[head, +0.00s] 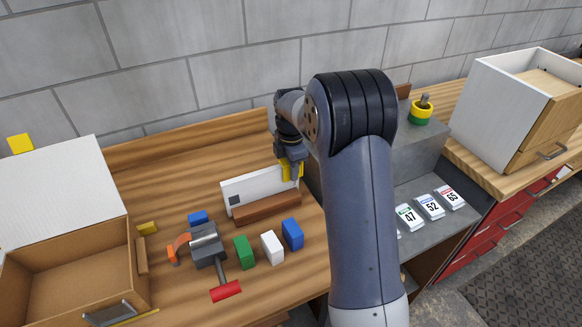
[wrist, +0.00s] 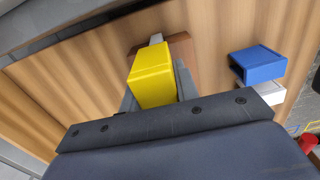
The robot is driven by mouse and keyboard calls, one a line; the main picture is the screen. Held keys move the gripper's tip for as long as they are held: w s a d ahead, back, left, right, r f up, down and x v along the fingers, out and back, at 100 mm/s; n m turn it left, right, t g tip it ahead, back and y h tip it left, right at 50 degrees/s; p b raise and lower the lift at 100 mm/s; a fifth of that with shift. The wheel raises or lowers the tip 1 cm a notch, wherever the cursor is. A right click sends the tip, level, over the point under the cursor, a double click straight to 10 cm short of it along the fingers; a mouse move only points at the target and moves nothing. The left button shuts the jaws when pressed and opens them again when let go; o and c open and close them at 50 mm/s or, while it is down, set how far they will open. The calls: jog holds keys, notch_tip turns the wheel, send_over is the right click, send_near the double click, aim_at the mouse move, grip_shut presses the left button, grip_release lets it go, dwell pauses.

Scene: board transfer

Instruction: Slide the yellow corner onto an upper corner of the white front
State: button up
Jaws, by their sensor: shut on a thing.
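The white front (head: 252,187) is an upright white panel with a dark slot, standing by a brown wooden block (head: 268,208) on the bench. My gripper (head: 290,166) is shut on a yellow corner (head: 293,172) at the panel's upper right end. In the wrist view the yellow corner (wrist: 152,78) sits between the jaws, and a small light end of the white front (wrist: 156,38) shows just beyond it. The corner overlaps the panel's end in the head view. I cannot tell whether it is seated on the panel or only beside it.
Blue (head: 293,234), white (head: 272,247) and green (head: 245,252) blocks stand in front of the brown block. An open wooden box (head: 70,285) is at far left.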

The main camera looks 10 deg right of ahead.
jog(key=shift+f, duration=0.1)
jog(key=o, duration=1)
notch_tip(320, 180, up, 11)
jog(key=shift+f+b, duration=0.1)
jog(key=shift+b, duration=0.5)
notch_tip(320, 180, down, 10)
jog(key=shift+f+p, duration=0.2)
jog(key=shift+p, duration=0.45)
